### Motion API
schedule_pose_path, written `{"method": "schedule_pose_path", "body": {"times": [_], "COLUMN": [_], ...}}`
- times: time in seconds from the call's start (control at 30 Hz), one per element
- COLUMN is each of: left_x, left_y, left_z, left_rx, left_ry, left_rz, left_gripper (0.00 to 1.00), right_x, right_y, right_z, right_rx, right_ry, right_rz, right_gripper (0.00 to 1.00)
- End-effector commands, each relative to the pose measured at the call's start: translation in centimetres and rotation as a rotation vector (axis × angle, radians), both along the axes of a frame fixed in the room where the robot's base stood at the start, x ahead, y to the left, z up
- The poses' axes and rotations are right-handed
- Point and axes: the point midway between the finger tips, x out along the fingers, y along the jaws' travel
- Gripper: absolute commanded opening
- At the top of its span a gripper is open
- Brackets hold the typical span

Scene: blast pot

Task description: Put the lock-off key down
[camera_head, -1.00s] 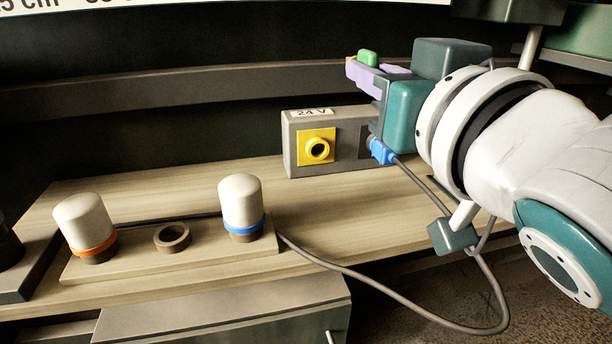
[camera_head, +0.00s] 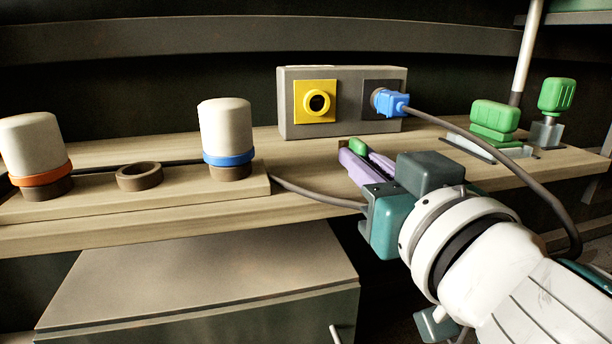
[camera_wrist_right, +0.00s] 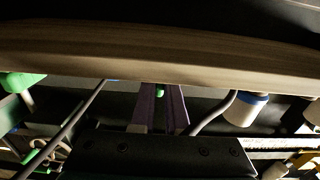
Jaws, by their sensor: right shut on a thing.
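My right gripper (camera_head: 362,156) has purple fingers shut on a small green thing (camera_head: 357,144), which I take to be the lock-off key. Only a small part of it shows between the fingers. In the wrist view the key (camera_wrist_right: 160,92) also shows as a small green spot between the fingertips. In the head view the gripper is at the front edge of the wooden bench (camera_head: 300,206), below and to the right of the grey socket box. I cannot tell whether the key touches the bench. My left gripper is not in view.
The grey box (camera_head: 293,113) has a yellow ring socket (camera_head: 317,102) and a blue plug (camera_head: 389,102) with a looping cable (camera_head: 500,140). Two capped posts (camera_head: 228,135) stand left. Green-handled pieces (camera_head: 495,116) (camera_head: 557,95) stand right.

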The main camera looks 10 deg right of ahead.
Motion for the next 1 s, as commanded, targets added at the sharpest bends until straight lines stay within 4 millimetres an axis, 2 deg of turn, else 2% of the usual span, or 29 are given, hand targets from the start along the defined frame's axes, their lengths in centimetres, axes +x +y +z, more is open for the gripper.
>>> {"method": "schedule_pose_path", "body": {"times": [0.3, 0.33, 0.57, 0.8, 0.9, 1.0], "left_x": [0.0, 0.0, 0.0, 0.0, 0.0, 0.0], "left_y": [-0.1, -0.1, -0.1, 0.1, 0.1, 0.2], "left_z": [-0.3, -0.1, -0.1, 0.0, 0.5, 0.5], "left_rx": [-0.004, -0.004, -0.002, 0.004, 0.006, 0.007], "left_ry": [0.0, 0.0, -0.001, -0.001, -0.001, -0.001], "left_rz": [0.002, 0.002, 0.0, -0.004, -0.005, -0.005], "left_gripper": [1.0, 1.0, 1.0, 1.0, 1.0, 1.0], "right_x": [0.0, 0.0, 0.0, 0.0, 0.0, -1.1], "right_y": [0.0, 0.0, 0.0, 0.0, 0.0, 0.0], "right_z": [-0.3, -0.1, -0.1, 0.0, 0.6, 0.2], "right_rx": [0.0, -0.001, -0.001, -0.001, -0.001, 0.003], "right_ry": [0.0, 0.0, 0.0, 0.0, -0.001, 0.003], "right_rz": [0.0, 0.0, 0.0, 0.0, 0.001, 0.001], "right_gripper": [0.0, 0.16, 0.41, 0.42, 0.42, 0.42]}}
